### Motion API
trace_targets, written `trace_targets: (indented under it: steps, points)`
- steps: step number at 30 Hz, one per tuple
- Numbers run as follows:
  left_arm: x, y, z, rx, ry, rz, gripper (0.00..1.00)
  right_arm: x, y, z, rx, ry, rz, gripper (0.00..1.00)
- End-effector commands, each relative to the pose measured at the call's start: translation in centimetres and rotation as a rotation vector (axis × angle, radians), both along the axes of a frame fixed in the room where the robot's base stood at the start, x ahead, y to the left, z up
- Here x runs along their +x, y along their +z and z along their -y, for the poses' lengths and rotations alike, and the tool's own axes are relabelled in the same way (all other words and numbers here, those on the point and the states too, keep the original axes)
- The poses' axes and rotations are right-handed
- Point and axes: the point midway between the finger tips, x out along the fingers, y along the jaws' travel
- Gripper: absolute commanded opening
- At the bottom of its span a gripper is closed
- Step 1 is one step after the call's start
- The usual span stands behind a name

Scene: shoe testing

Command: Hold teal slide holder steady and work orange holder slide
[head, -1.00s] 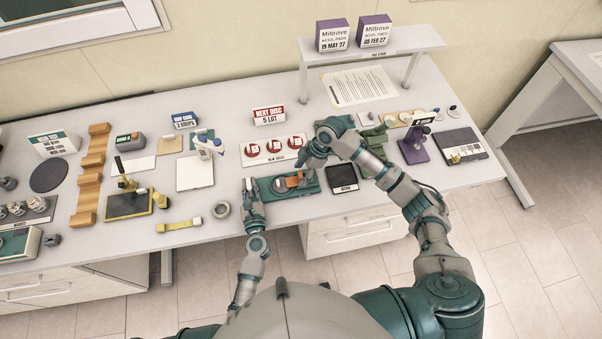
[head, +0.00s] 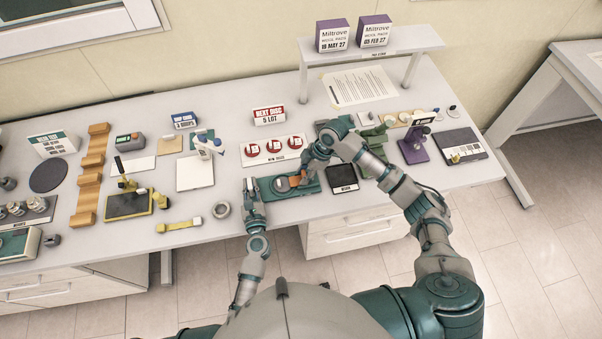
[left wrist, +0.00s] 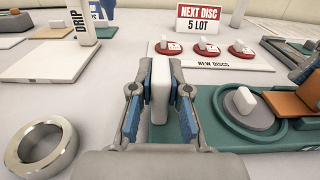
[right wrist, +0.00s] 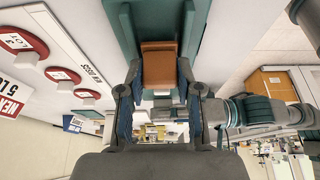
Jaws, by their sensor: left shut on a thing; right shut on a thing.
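The teal slide holder (head: 312,187) lies flat near the table's front edge. My left gripper (head: 250,184) is at its left end, shut on a pale upright grip block (left wrist: 160,95) in the left wrist view. The orange holder slide (head: 294,181) sits on the teal base, just right of a round grey disc with a white knob (left wrist: 247,103). My right gripper (head: 308,164) reaches down from above and is shut on the orange slide, which shows between its fingers in the right wrist view (right wrist: 158,66). The fingers partly hide the slide in the head view.
A white strip with several red discs (head: 273,149) lies just behind the teal holder. A dark square pad (head: 342,179) is close on its right. A purple stand (head: 413,150) is further right.

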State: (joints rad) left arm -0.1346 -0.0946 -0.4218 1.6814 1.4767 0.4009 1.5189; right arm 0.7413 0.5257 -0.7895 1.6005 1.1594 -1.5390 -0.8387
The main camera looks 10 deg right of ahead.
Motion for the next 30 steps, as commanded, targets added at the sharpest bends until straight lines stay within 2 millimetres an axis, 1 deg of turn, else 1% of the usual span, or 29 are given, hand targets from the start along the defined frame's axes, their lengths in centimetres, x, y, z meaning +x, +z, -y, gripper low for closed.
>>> trace_targets:
  steps: [1,3,11,12,14,15,24,26,29,30]
  points:
    - [0.0,-0.1,-0.3,0.001,0.006,-0.001,0.0,0.1,-0.1,1.1,-0.006,-0.007,-0.001,0.0]
    - [0.0,-0.1,-0.3,0.002,0.007,-0.001,0.0,0.0,0.0,1.8,-0.004,-0.005,-0.001,0.0]
    - [0.1,-0.1,-0.5,0.002,0.011,-0.001,0.0,0.1,0.0,2.0,-0.006,-0.005,0.0,0.0]
    - [0.1,-0.1,-0.5,0.002,0.011,-0.001,0.0,0.1,0.0,2.0,-0.006,-0.005,-0.001,0.44]
    - [0.1,-0.1,-0.5,0.002,0.011,-0.001,0.0,0.1,0.0,2.0,-0.006,-0.005,-0.001,0.59]
    - [0.1,-0.1,-0.5,0.002,0.01,-0.001,0.0,0.1,0.0,1.9,-0.006,-0.004,-0.001,0.6]
    - [0.0,-0.1,-0.3,0.001,0.006,-0.001,0.0,0.0,0.2,1.9,-0.004,-0.004,0.001,0.6]
    - [0.0,-0.1,-0.3,0.001,0.006,-0.001,0.0,0.1,0.6,2.1,-0.004,-0.004,0.002,0.6]
    - [0.0,-0.1,-0.2,0.001,0.005,-0.001,0.0,0.2,2.1,2.7,-0.003,-0.004,0.004,0.6]
    - [0.0,-0.1,-0.2,0.001,0.005,-0.001,0.0,0.2,2.8,3.1,-0.003,-0.004,0.004,0.6]
